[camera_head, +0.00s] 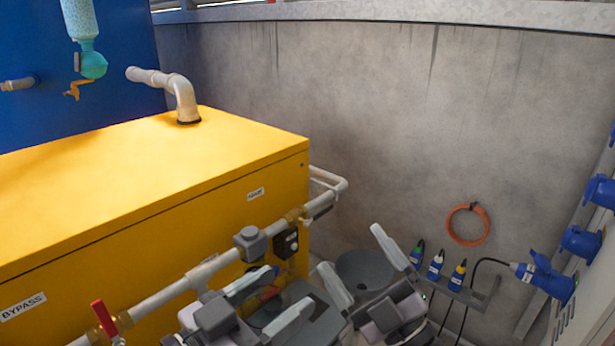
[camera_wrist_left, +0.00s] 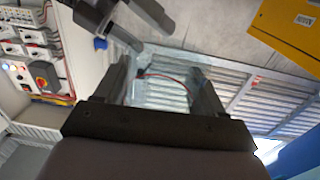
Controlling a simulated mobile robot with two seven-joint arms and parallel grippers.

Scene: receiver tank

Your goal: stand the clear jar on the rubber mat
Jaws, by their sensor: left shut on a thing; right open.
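My left gripper (camera_head: 268,302) is low in the head view, in front of the yellow cabinet. It is shut on the clear jar, which shows faintly between the fingers in the left wrist view (camera_wrist_left: 160,92), with the floor and a red cable visible through it. The jar's outline is hard to make out in the head view. My right gripper (camera_head: 362,266) is open and empty, to the right of the left one. A dark grey flat surface (camera_head: 322,318) shows between the two grippers; I cannot tell whether it is the rubber mat.
The yellow cabinet (camera_head: 150,180) and its pipe with a red-handled valve (camera_head: 104,318) stand close on the left. A round grey bucket (camera_head: 365,272) is behind my right gripper. Plugs on a bracket (camera_head: 455,287) and blue sockets (camera_head: 583,243) are at right. Metal grating (camera_wrist_left: 230,92) lies below.

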